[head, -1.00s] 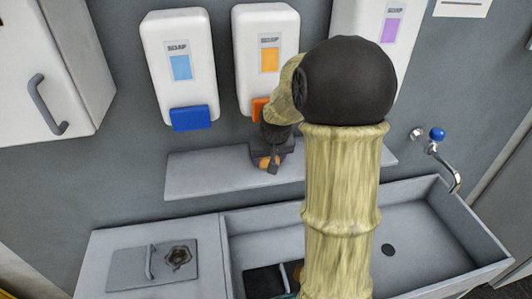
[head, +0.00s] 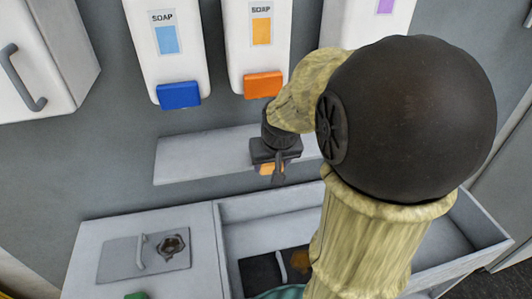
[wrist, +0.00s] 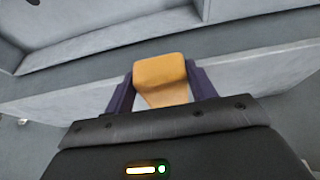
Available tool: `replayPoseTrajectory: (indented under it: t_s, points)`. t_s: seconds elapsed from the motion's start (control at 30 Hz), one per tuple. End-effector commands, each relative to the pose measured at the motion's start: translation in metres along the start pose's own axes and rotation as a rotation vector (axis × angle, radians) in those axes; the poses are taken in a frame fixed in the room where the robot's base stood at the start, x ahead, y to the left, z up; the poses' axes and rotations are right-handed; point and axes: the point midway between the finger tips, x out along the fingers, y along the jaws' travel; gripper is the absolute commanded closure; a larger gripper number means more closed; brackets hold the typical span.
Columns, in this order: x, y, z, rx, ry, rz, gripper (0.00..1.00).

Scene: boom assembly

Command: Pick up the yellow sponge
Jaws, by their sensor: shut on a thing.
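The yellow sponge, an orange-yellow block (wrist: 160,72), sits between the two dark fingers of my gripper (wrist: 160,88) in the wrist view. The fingers are shut on its sides. In the head view, my gripper (head: 279,170) points down in front of the grey wall shelf, with a small orange part of the sponge (head: 268,169) showing below the dark gripper body. The rest of the sponge is hidden there. I cannot tell whether it touches the shelf.
The grey shelf (head: 195,158) runs behind my gripper. Soap dispensers with blue (head: 179,95) and orange (head: 264,84) levers hang above it. A sink basin (head: 270,205) lies below. A white cabinet (head: 45,50) hangs at left. My arm hides much of the right side.

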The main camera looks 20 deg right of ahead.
Motion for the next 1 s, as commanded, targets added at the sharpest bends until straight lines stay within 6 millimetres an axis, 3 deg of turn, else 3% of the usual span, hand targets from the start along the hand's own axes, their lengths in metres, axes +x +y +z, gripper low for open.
replayPoseTrajectory:
  t_s: [0.2, 0.4, 0.6, 1.0]
  points:
    - [-0.016, 0.0, 0.042, -0.001, 0.003, 0.0, 0.69]
    - [-0.027, 0.0, 0.068, 0.0, 0.002, 0.0, 0.7]
    - [-0.032, 0.0, 0.077, 0.0, 0.0, -0.001, 0.7]
    - [-0.032, 0.0, 0.077, 0.0, 0.0, 0.0, 0.7]
